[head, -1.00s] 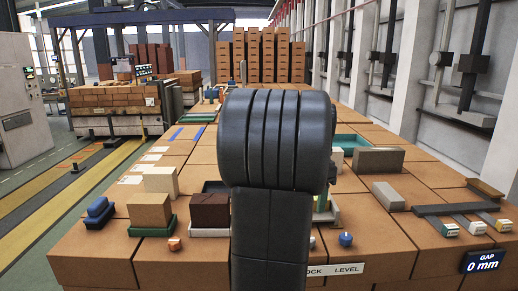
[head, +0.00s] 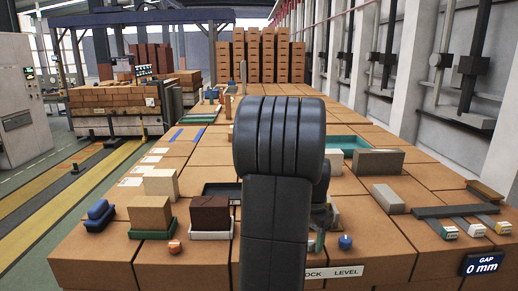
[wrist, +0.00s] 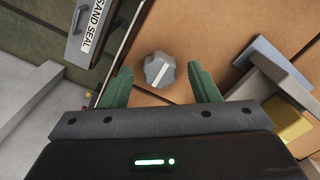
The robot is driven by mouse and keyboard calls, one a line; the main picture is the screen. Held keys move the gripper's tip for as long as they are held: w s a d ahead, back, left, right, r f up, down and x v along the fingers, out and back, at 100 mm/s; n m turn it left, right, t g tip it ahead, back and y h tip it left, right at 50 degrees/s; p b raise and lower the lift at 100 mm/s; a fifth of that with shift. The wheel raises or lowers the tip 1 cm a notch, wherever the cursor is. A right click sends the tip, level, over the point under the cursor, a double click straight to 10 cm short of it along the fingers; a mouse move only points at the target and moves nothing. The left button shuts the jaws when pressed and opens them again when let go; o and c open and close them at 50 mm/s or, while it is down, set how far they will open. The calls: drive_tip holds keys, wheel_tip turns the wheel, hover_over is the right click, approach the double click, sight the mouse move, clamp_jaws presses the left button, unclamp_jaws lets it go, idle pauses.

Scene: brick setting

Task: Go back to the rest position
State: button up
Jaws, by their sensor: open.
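My gripper (wrist: 160,82) shows in the wrist view with its two green fingers spread apart and nothing held between them. A grey lobed knob (wrist: 160,69) with a white line lies in the gap between the fingertips in that picture, with bare surface visible on both sides of it. I cannot tell its height distance from the fingers. In the head view my dark arm stands in the middle foreground and hides my gripper.
A grey block (head: 378,161) stands at right. A "SAND SEAL" panel (wrist: 92,28) is at upper left.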

drive_tip(key=n, duration=0.4)
drive_tip(key=shift+n, duration=0.4)
drive_tip(key=n, duration=0.4)
drive_tip(key=shift+b, duration=0.3)
drive_tip(key=n, duration=0.4)
drive_tip(key=shift+n+b, duration=0.45)
drive_tip(key=shift+n, duration=1.55)
drive_tip(key=shift+r, duration=0.1)
